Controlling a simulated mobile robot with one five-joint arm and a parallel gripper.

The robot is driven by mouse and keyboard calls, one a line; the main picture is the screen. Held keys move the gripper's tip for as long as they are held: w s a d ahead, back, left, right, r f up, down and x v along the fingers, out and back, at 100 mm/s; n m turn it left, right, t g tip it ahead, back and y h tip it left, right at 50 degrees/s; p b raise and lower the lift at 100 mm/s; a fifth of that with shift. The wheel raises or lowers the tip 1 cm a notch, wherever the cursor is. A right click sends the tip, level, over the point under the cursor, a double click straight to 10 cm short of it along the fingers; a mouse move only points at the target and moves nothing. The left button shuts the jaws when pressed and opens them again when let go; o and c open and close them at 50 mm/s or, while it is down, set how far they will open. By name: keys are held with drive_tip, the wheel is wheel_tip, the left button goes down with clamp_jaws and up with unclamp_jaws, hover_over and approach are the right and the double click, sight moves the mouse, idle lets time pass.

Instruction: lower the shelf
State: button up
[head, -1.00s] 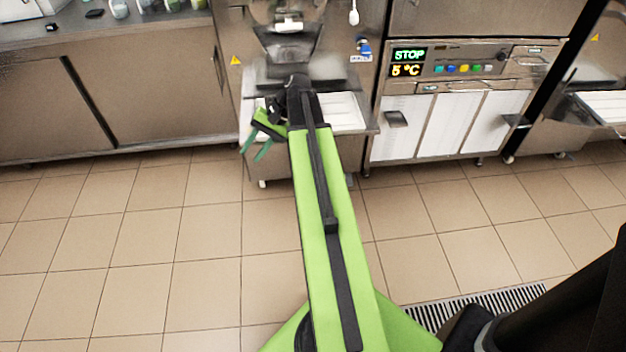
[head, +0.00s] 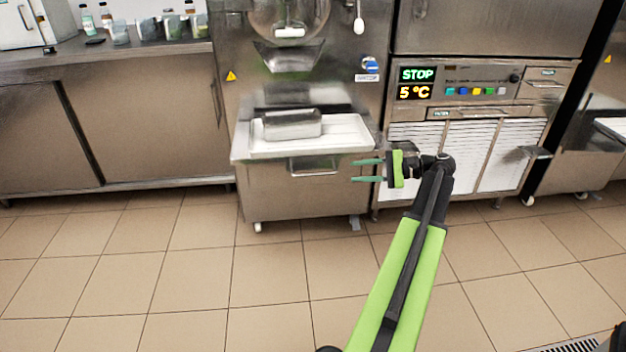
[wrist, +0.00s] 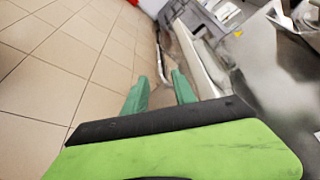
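The shelf (head: 352,133) is a pale tray-like ledge on the front of the batch freezer, below its spout. It has a metal handle (head: 313,166) under its front edge. A metal pan (head: 291,125) stands on it. My gripper (head: 367,171) is just right of the shelf's front corner, with its two green fingers apart and pointing left. Nothing is between them. In the wrist view the open fingers (wrist: 160,92) point along the shelf's front side, and the handle (wrist: 182,45) shows beyond them. The fingers appear apart from the handle.
A second machine (head: 470,110) with a lit STOP and 5 °C panel stands to the right, behind my arm. A counter (head: 130,110) with bottles and jars is at the left. The tiled floor (head: 200,270) in front is clear. A floor drain (head: 570,347) lies at bottom right.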

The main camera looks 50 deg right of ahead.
sight(320, 174)
drive_tip(key=b+x, duration=0.2)
drive_tip(key=x, duration=1.3)
drive_tip(key=shift+b, duration=0.4)
clamp_jaws()
drive_tip(key=shift+s, duration=0.1)
drive_tip(key=shift+d, duration=0.15)
